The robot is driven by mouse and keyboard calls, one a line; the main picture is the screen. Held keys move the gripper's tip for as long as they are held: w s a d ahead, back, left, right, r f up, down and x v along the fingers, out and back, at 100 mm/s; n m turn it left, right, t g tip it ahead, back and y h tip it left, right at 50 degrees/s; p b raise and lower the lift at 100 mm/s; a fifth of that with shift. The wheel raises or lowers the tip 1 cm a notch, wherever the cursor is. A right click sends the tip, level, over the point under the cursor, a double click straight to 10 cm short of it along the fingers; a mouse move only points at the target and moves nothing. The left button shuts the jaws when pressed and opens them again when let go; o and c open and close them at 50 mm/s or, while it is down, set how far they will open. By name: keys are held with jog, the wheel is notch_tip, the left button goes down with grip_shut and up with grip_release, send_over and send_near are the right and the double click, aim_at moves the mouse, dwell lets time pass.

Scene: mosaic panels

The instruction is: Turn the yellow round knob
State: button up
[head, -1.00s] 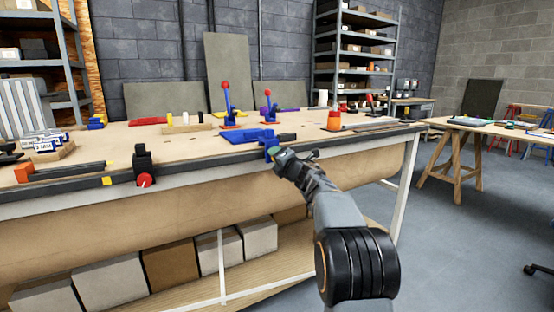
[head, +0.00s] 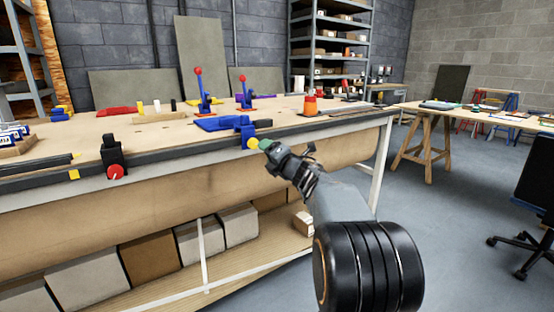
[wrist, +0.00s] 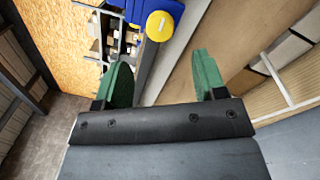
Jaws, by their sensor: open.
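The yellow round knob (head: 253,143) is on the front of a blue fixture (head: 243,126) at the front edge of the workbench (head: 150,131). In the wrist view the knob (wrist: 160,25) shows at the top centre, with a thin pale mark on its face. My gripper (head: 266,147) is just right of the knob in the head view. In the wrist view its green fingers (wrist: 163,75) are spread apart with nothing between them. The knob lies beyond the fingertips, roughly in line with the gap.
A red knob (head: 116,172) on a black block sits farther left on the bench edge. Two red-topped blue levers (head: 198,72) and an orange cylinder (head: 310,105) stand on the bench. Boxes (head: 149,256) fill the shelf below. Open floor (head: 450,240) lies to the right.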

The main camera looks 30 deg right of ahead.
jog(key=shift+s+d+f, duration=0.1)
jog(key=shift+s+d, duration=0.1)
jog(key=shift+s, duration=0.95)
jog(key=shift+s+d+f, duration=0.1)
jog(key=shift+s+d, duration=0.05)
jog(key=shift+s, duration=1)
jog(key=shift+r, duration=0.15)
jog(key=s+a+r+m+g+h+p, duration=0.25)
jog(key=r+m+p, duration=0.25)
jog(key=m+p, duration=0.25)
jog(key=s+a+r+m+g+h+p, duration=0.1)
jog(key=s+r+m+g+h+p, duration=0.15)
jog(key=r+m+h+p, duration=0.4)
jog(key=s+a+m+g+y+p, duration=0.3)
jog(key=s+a+m+g+p, duration=0.2)
jog(key=s+p, duration=0.4)
jog(key=s+a+f+m+g+y+p, duration=0.1)
jog(key=s+a+m+g+y+p, duration=0.2)
jog(key=s+a+m+g+p, duration=0.2)
jog(key=s+a+m+p, duration=0.1)
jog(key=s+a+p, duration=0.2)
jog(key=s, duration=0.4)
jog(key=shift+s+a+p, duration=0.15)
jog(key=shift+a+p, duration=0.05)
jog(key=shift+p, duration=0.55)
